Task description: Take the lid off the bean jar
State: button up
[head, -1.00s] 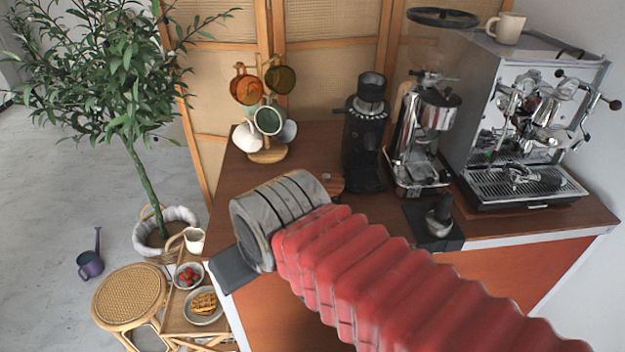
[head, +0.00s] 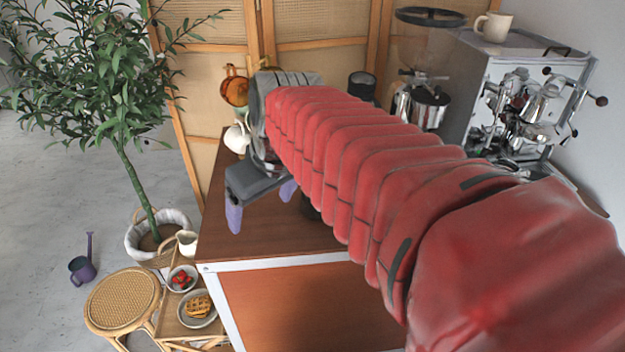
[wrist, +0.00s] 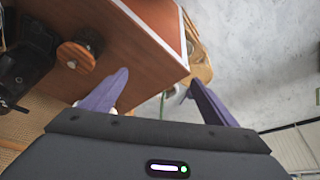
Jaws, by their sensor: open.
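The bean jar's round wooden lid (wrist: 78,55), with a small knob, shows in the wrist view left of my fingers, above the brown counter (wrist: 125,35). The jar's body is barely visible there. In the head view my red-sleeved arm covers the lid; a dark piece (head: 310,207) under the arm may be part of the jar. My gripper (head: 261,203) is open and empty, its purple fingertips pointing down near the counter's left edge. In the wrist view the gripper (wrist: 158,80) stands apart from the lid, with one finger over the counter and the other past its edge.
A black grinder (wrist: 28,50) stands close to the jar. The espresso machine (head: 520,110) is at the back right. A rattan stool (head: 122,298) and a waffle plate (head: 198,308) are below left.

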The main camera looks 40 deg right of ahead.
jog(key=o, duration=0.4)
jog(key=w+d, duration=0.1)
jog(key=d, duration=0.2)
jog(key=w+d+r, duration=0.1)
jog(key=d, duration=0.3)
jog(key=w+d, duration=0.1)
jog(key=d, duration=0.3)
jog(key=shift+w+d+r, duration=0.1)
jog(key=shift+w+r, duration=0.1)
jog(key=shift+r, duration=0.2)
jog(key=shift+c, duration=0.2)
jog(key=d+n, duration=0.1)
jog(key=d, duration=1)
jog(key=shift+d+r+y, duration=0.15)
jog(key=shift+d+y, duration=0.25)
jog(key=x, duration=0.8)
jog(key=shift+w+f, duration=0.15)
jog(key=shift+f, duration=0.15)
jog(key=shift+x, duration=2.6)
jog(key=shift+w, duration=0.1)
